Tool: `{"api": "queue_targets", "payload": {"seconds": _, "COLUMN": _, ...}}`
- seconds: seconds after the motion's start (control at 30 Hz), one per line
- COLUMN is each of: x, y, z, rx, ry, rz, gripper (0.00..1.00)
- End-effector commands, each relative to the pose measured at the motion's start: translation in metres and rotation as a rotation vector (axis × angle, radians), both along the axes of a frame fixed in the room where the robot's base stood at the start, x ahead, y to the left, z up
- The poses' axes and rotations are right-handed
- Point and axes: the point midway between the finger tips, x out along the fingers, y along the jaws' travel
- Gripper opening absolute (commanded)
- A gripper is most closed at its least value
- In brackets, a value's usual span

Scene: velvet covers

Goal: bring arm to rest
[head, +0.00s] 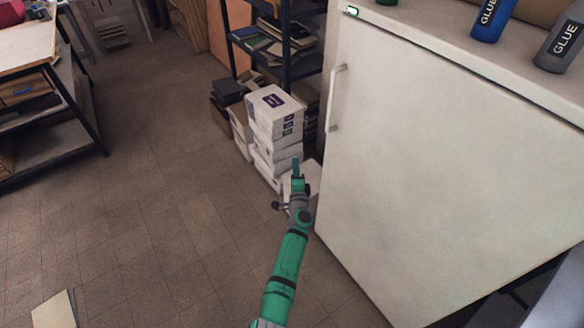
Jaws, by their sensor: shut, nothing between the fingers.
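My green and grey arm (286,262) reaches up from the bottom centre of the head view, out over the floor. My gripper (296,164) is at its far end, small in the picture, in front of the stacked white boxes. It is shut and holds nothing. A small dark part sticks out to the left of the wrist.
A white cabinet (440,150) with a handle stands close to the right of my arm, with glue bottles (490,18) on top. White boxes (274,112) are stacked beyond my gripper, beside a dark shelf (286,55). A workbench (28,48) stands left. The tiled floor (150,200) is mostly clear.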

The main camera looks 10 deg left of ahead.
Motion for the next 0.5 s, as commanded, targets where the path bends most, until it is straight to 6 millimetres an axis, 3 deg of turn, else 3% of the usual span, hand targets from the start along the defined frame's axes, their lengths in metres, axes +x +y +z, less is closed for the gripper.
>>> {"api": "queue_targets", "payload": {"seconds": 0.33, "x": -0.009, "y": 0.01, "z": 0.0, "rx": 0.0, "ry": 0.0, "rz": 0.001, "gripper": 0.0}}
{"api": "queue_targets", "payload": {"seconds": 0.5, "x": -0.022, "y": -0.009, "z": -0.014, "rx": -0.062, "ry": 0.009, "rz": -0.01, "gripper": 0.0}}
